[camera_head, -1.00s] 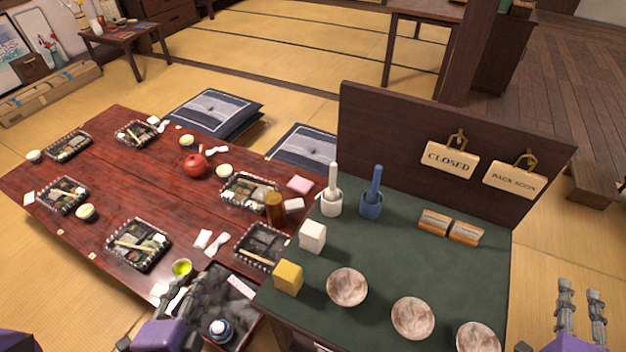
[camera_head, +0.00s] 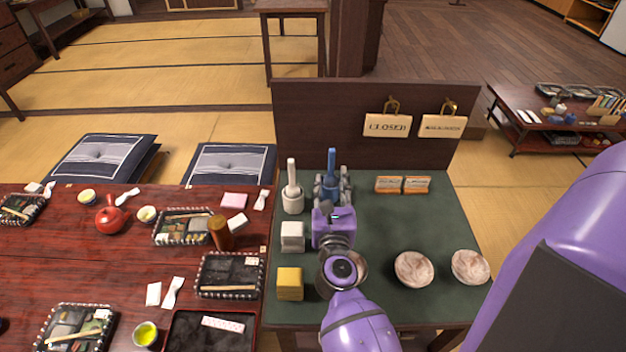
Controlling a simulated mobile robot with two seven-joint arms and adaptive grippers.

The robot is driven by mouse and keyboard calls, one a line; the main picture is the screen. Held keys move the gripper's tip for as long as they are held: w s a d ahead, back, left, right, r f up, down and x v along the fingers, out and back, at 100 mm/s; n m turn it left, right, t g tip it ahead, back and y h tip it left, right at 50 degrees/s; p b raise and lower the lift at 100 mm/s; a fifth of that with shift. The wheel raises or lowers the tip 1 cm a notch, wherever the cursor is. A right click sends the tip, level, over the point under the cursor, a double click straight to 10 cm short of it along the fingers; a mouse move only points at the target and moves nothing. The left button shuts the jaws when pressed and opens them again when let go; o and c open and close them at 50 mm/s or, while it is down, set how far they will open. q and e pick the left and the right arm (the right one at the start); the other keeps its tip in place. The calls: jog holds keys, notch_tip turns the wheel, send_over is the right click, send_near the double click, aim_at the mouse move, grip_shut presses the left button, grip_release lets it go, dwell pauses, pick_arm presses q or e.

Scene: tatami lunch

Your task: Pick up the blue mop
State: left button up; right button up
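The blue mop (camera_head: 331,166) stands upright on the green top of the stand (camera_head: 380,240), its slim blue handle pointing up. My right gripper (camera_head: 333,188) is reached over the stand from the near side. Its grey fingers are spread to the left and right of the mop's lower part, with blue showing between them. I cannot tell whether either finger touches it. The mop's base is partly hidden by the gripper. A similar white mop (camera_head: 292,184) stands just left of it. My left gripper is not in view.
A white block (camera_head: 292,236) and a yellow block (camera_head: 289,283) lie left of my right arm. Shell-coloured bowls (camera_head: 414,268) lie to its right. A dark board (camera_head: 300,125) with hanging signs rises behind.

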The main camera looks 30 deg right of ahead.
aim_at(332, 167)
jog(key=x, duration=0.7)
jog(key=shift+w+d+p, duration=0.15)
jog(key=shift+d+p, duration=0.15)
jog(key=shift+p, duration=0.1)
grip_shut()
